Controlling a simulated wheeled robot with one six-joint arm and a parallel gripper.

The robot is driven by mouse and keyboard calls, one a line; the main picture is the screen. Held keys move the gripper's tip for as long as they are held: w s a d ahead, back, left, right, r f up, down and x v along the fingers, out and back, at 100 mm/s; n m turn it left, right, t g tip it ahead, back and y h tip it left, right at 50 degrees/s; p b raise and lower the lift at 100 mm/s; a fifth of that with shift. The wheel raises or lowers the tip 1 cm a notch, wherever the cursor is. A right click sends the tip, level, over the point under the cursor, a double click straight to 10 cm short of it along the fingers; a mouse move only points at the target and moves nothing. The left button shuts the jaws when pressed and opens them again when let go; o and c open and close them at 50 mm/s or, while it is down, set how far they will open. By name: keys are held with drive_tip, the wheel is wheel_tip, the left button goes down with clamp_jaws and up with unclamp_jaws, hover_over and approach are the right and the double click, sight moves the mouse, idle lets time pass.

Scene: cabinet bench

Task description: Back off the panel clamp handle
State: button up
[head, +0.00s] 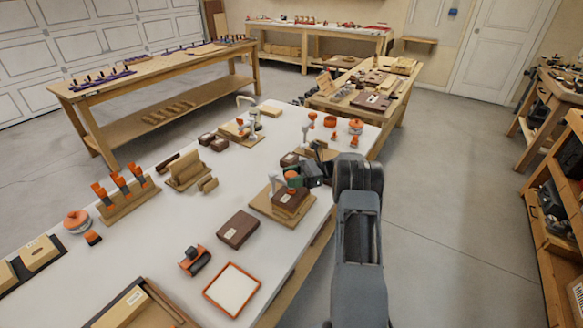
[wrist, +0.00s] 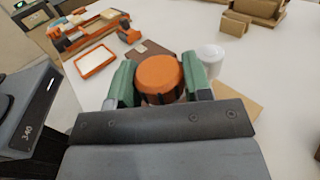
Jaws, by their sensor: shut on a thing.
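The panel clamp handle is an orange round knob (wrist: 160,74) in the wrist view, with a darker ridged side. My gripper (wrist: 163,82) has its two green fingers on either side of the knob, shut on it. In the head view my gripper (head: 305,176) reaches in from the right over a wooden clamp board (head: 286,215). The orange knob (head: 293,182) shows there partly, above a dark brown block (head: 290,199). A pale cylindrical post (wrist: 210,56) stands just right of the knob in the wrist view. The clamp's screw is hidden.
On the white bench (head: 170,240) a brown block (head: 238,229), an orange-rimmed tray (head: 232,289) and a small orange-and-black tool (head: 194,260) lie left of the clamp. Another fixture with orange parts (head: 325,128) stands behind. The floor right of the bench is clear.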

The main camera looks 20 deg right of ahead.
sight(291, 174)
drive_tip(key=n+g+p, duration=0.1)
drive_tip(key=p, duration=0.3)
drive_tip(key=shift+r+g, duration=0.4)
drive_tip(key=shift+f+n+g+p, duration=0.35)
drive_tip(key=shift+n+g+p, duration=0.35)
drive_tip(key=shift+p, duration=0.75)
drive_tip(key=o, duration=0.9)
drive_tip(key=shift+o, duration=0.2)
drive_tip(key=shift+r+p, duration=0.5)
wheel_tip(291, 174, up, 2)
drive_tip(key=shift+r+p, duration=0.25)
drive_tip(key=shift+p, duration=0.95)
drive_tip(key=s+a+r+b, duration=0.3)
drive_tip(key=s+r, duration=0.6)
drive_tip(key=s, duration=0.4)
drive_tip(key=shift+s+r, duration=0.25)
drive_tip(key=shift+s, duration=0.1)
